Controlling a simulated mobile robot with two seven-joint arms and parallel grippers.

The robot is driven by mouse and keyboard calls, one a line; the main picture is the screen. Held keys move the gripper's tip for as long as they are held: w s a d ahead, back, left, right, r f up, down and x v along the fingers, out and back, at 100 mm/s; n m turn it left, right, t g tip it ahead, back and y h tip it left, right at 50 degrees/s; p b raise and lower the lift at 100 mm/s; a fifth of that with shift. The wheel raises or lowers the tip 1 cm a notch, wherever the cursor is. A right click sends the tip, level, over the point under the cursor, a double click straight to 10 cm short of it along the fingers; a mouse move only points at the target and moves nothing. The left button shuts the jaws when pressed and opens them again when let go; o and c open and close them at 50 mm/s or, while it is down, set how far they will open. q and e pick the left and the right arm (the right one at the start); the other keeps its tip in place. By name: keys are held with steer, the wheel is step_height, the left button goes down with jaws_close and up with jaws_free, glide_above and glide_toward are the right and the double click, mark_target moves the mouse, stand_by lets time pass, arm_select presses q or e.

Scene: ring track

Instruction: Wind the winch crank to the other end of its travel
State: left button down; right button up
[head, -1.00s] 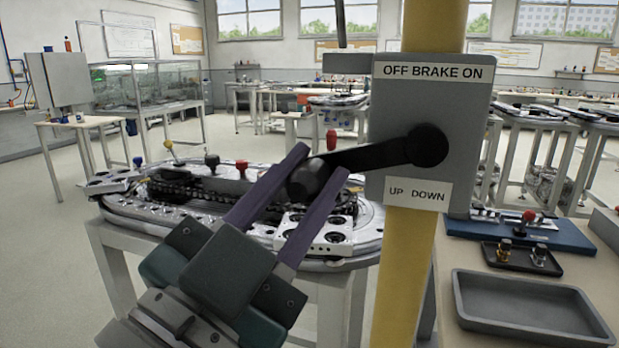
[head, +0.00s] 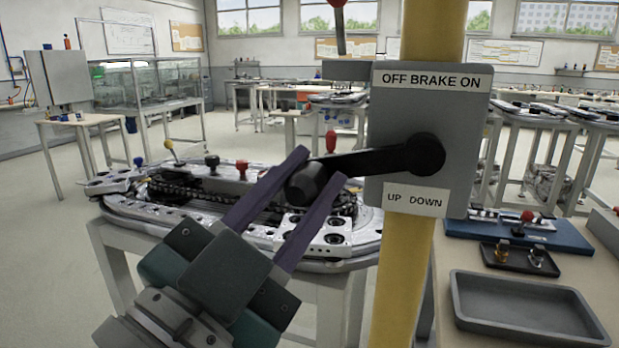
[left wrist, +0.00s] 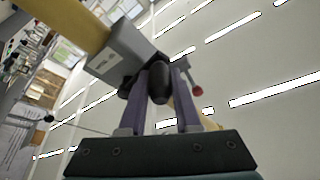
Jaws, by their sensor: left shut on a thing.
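The winch box (head: 387,130) is grey and fixed on a yellow post (head: 402,285). It bears the labels "OFF BRAKE ON" and "UP DOWN". Its black crank arm (head: 370,163) runs from the hub leftward and slightly down to a dark knob (head: 302,187). My left gripper (head: 321,167) has its purple fingers on either side of the knob and is shut on it. In the left wrist view the knob (left wrist: 159,85) sits between the fingers, with the winch box (left wrist: 120,52) behind. A red-tipped lever (head: 338,8) stands above the box. My right gripper is not in view.
A ring track table (head: 345,262) with black chain and colored knobs stands behind my left gripper. At right a bench holds a grey tray (head: 530,310), a small black tray (head: 519,262) and a blue base (head: 560,236).

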arm_select(q)
steer(key=r+m+g+p, duration=0.1)
steer(key=r+m+p, duration=0.1)
steer(key=m+p, duration=0.1)
steer(key=r+m+g+h+p, duration=0.1)
steer(key=r+m+p, duration=0.1)
steer(key=p, duration=0.2)
steer(key=r+m+g+p, duration=0.1)
steer(key=r+m+p, duration=0.2)
steer(key=p, duration=0.1)
steer(key=shift+d+m+h, duration=0.2)
steer(key=shift+m+h, duration=0.1)
steer(key=shift+s+d+r+m+g+y+p, duration=0.35)
steer(key=shift+d+r+m+g+y+p, duration=0.55)
steer(key=shift+m+p, duration=1.3)
steer(key=shift+s+d+r+m+g+y+p, duration=0.1)
steer(key=shift+s+d+r+m+g+p, duration=0.2)
steer(key=shift+d+r+m+p, duration=1.7)
steer(key=shift+s+d+f+m+g+y+p, duration=0.5)
steer(key=shift+m+p, duration=0.6)
steer(key=shift+p, duration=2.45)
steer(key=shift+a+f, duration=0.15)
steer(key=c, duration=0.9)
jaws_free()
steer(key=shift+o, duration=1.4)
steer(key=shift+a+f, duration=0.1)
steer(key=shift+f, duration=0.1)
